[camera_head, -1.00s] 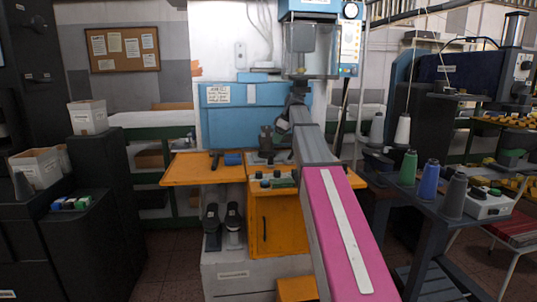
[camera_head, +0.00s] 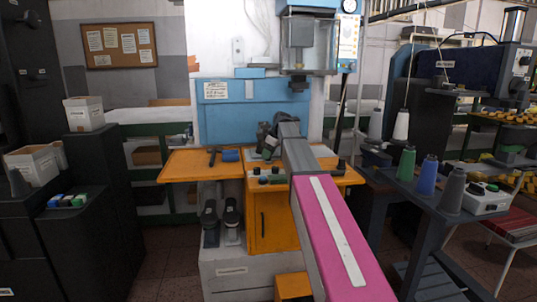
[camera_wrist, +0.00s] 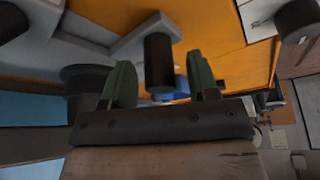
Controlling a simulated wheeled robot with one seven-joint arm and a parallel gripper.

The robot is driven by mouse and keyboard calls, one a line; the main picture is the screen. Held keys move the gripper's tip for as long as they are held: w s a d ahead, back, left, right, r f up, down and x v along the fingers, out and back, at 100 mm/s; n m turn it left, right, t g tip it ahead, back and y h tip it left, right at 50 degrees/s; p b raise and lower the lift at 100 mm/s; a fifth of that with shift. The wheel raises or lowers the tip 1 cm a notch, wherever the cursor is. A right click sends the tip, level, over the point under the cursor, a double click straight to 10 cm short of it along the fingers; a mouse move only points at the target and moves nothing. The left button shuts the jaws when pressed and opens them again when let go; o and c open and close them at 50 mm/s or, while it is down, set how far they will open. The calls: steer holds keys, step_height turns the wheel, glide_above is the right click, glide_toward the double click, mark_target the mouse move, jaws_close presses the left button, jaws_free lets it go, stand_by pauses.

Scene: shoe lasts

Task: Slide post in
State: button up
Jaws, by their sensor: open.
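A black cylinder (camera_wrist: 159,62), which looks like the post, shows between my fingers in the wrist view. It sits by a light grey angled bracket (camera_wrist: 128,42) over an orange surface. My gripper (camera_wrist: 162,84) is open, with one green finger on each side of the cylinder. There are visible gaps on both sides, and I see no contact. In the head view, my gripper (camera_head: 266,142) is a small dark shape over the machine's work area, and my arm hides part of it. The post cannot be told apart there.
The orange table (camera_head: 195,167) holds a blue item (camera_head: 231,155) at left and dark knobs (camera_head: 276,172) at the front. A blue machine panel (camera_head: 225,118) stands behind. A cart with thread cones (camera_head: 427,177) is at right. Black cabinets (camera_head: 100,190) stand at left.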

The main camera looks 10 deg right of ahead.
jaws_close()
steer(key=d, duration=1.8)
steer(key=shift+d, duration=0.2)
jaws_free()
steer(key=shift+d, duration=0.1)
steer(key=v, duration=1)
steer(key=shift+r, duration=0.4)
steer(key=shift+d, duration=0.1)
